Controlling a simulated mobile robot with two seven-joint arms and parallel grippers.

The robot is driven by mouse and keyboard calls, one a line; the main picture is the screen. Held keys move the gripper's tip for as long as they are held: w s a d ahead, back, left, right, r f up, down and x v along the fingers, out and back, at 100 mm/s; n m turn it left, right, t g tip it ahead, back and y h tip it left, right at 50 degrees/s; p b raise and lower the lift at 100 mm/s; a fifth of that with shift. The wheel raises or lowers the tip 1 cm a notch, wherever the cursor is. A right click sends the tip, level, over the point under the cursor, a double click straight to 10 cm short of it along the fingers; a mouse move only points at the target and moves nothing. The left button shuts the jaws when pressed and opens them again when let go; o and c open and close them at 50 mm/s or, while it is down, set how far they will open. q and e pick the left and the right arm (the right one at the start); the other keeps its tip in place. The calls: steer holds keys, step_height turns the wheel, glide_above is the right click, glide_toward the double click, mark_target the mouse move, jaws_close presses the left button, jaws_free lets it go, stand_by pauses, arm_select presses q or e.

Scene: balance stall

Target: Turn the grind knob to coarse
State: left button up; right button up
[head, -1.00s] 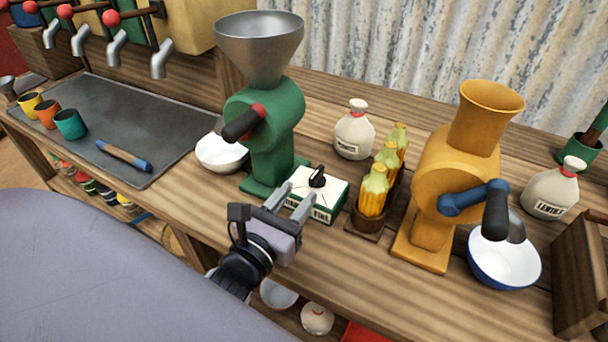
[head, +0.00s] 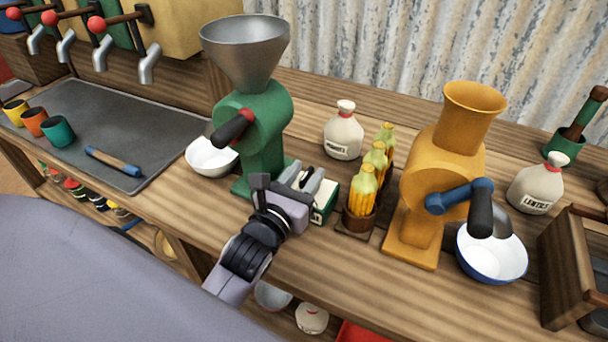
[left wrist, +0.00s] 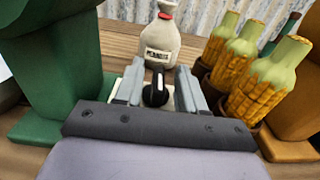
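The grind knob is black with a white pointer line. It shows in the left wrist view (left wrist: 155,92) between the two fingers, with a visible gap on each side. It stands on a white and green box (head: 325,198) beside the green grinder (head: 267,140). In the head view my left gripper (head: 306,180) reaches over the box and hides most of its top and label. The fingers are open around the knob, and I cannot see them touch it. The pointer line looks roughly upright in the wrist view. My right gripper is not in view.
Corn bottles (head: 361,195) stand close right of the box, with a yellow grinder (head: 430,185) beyond. A white sack (head: 343,132) stands behind. A white bowl (head: 211,157) is left of the green grinder, whose crank handle (head: 233,127) juts forward. The counter front (head: 330,255) is clear.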

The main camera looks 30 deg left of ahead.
arm_select(q)
jaws_close()
steer(key=shift+h, duration=0.3)
steer(key=shift+a+r+m+h+p, duration=0.1)
steer(key=shift+a+m+h+p, duration=0.05)
steer(key=shift+m+h+p, duration=0.7)
steer(key=shift+a+m+h+p, duration=0.1)
steer(key=shift+m+h+p, duration=0.5)
steer(key=shift+h, duration=0.45)
steer(key=shift+a+m+g+h+p, duration=0.1)
steer(key=shift+m+g+h+p, duration=0.6)
steer(key=shift+h, duration=0.7)
steer(key=shift+w+m+h, duration=0.1)
steer(key=shift+m+h, duration=0.45)
steer(key=shift+h, duration=0.05)
steer(key=shift+m+g+h, duration=0.4)
steer(key=shift+h, duration=0.1)
